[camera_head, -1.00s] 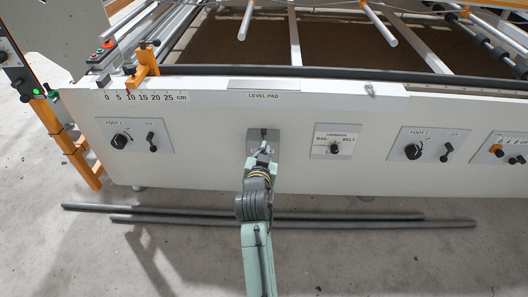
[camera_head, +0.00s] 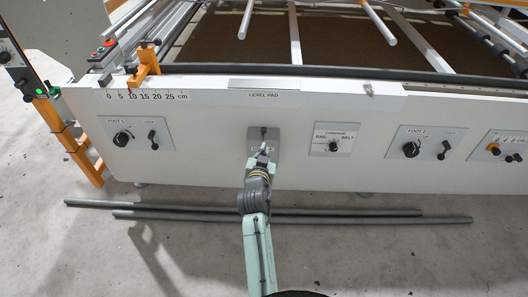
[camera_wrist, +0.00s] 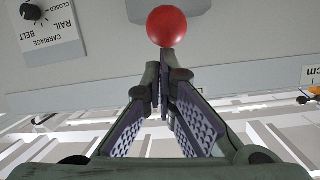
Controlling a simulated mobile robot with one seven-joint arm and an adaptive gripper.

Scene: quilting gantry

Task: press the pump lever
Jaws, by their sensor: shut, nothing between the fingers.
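The pump lever shows in the wrist view as a round red knob (camera_wrist: 167,26) at the top centre. Its shaft is not visible. My gripper (camera_wrist: 166,62) is shut and empty, with its fingertips right at the knob's near edge; I cannot tell whether they touch it. In the head view my gripper (camera_head: 262,153) is in front of a grey plate (camera_head: 256,134) below the "LEVEL PAD" label. The gripper and wrist cover the lower part of this plate, and the red knob cannot be made out there.
The white front panel (camera_head: 205,165) carries a carriage switch (camera_head: 333,146) to the right and foot knobs (camera_head: 123,139) (camera_head: 411,149) on both sides. Two dark rods (camera_head: 350,218) lie on the floor before it. An orange post (camera_head: 60,125) stands at the left.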

